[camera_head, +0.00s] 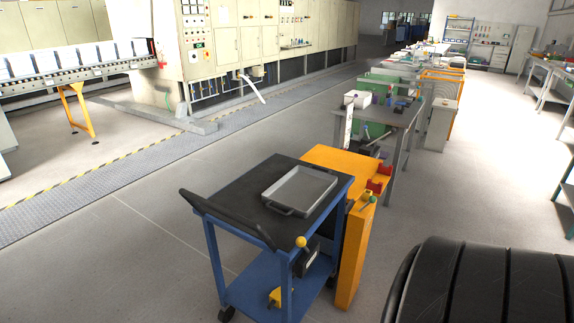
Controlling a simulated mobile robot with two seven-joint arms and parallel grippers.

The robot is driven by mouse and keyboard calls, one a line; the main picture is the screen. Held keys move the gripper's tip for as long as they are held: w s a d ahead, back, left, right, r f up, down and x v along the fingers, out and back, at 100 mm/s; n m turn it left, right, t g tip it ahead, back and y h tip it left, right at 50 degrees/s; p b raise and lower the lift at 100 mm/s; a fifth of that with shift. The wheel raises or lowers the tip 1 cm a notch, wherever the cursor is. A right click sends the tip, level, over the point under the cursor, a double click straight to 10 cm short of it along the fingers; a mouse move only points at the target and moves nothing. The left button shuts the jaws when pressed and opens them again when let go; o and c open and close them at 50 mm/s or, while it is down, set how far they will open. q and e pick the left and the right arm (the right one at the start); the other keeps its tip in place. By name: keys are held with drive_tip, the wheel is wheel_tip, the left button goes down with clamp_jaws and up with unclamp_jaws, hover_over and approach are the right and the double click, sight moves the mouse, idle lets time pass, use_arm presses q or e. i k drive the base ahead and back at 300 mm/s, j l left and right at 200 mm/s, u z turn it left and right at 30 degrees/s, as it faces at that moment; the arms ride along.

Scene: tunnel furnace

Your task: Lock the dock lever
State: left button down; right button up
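A blue cart (234,278) with a dark top stands against an orange dock (349,262). A short lever with a small yellow and green end (369,199) sits on top of the dock's front post. A second lever with a yellow ball knob (301,242) rises from a dark box on the cart's near right side. I cannot tell from this view which one is the dock lever, or whether either is locked. Red brackets (378,185) sit on the dock beside the first lever. Neither of my grippers is in view.
A grey metal tray (300,188) lies on the cart top. A black push handle (226,218) runs along the cart's left side. A grey workbench (397,117) stands behind the dock. A large furnace (228,40) is at the back left. Floor left of the cart is clear.

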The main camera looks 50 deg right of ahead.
sight(372, 199)
drive_tip(key=z, duration=1.7)
drive_tip(key=i+l+u, duration=0.15)
drive_tip(key=i+l, duration=0.25)
drive_tip(key=i+l+u, duration=0.2)
drive_tip(key=i+l, duration=0.15)
drive_tip(key=l, duration=0.15)
drive_tip(key=i+l+u, duration=0.15)
drive_tip(key=i+l, duration=0.2)
drive_tip(key=l, duration=0.15)
